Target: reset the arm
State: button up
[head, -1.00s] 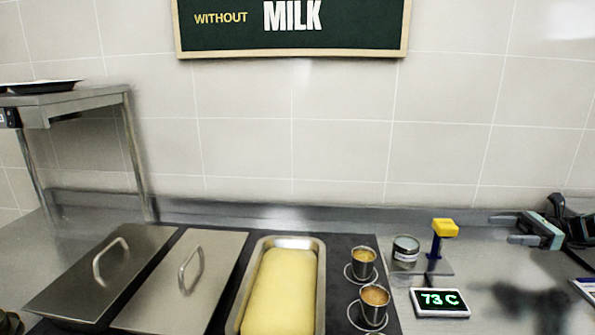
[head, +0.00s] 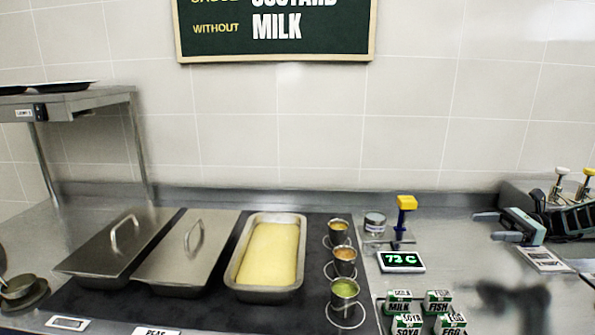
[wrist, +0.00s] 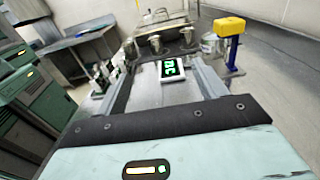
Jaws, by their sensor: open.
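My gripper (head: 485,226) is at the right of the head view, above the steel counter, its two grey fingers pointing left. It is open, with nothing visible between the fingers. In the wrist view the fingers of my gripper (wrist: 160,72) stand wide apart. The lit display reading 73 C (wrist: 171,69) shows between them, farther off and not touched. In the head view this display (head: 401,262) is left of and nearer than the gripper. My forearm shows only in part at the right edge.
A yellow-topped post (head: 407,204) and a small tin (head: 375,222) stand behind the display. Several labelled cartons (head: 437,301) stand at the front. Left are three small cups, a pan of yellow food (head: 300,270) and two lidded pans. A steel shelf (head: 80,98) rises at far left.

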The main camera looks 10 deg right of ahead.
jog(key=a+r+n+g+h, duration=0.3)
jog(key=a+n+g, duration=0.1)
jog(key=a, duration=1.1)
jog(key=a+r+n+g+h, duration=0.25)
jog(key=a+n, duration=0.25)
jog(key=a, duration=1)
jog(key=s+a+n+g+h, duration=0.1)
jog(key=s+a+n+h, duration=0.7)
jog(key=s+a, duration=0.7)
jog(key=s+f+n+t+h, duration=0.1)
jog(key=s+n+t+h, duration=0.2)
jog(key=s+n, duration=0.7)
jog(key=s+t, duration=0.1)
jog(key=s, duration=0.7)
jog(key=shift+d+n, duration=0.2)
jog(key=shift+n, duration=0.1)
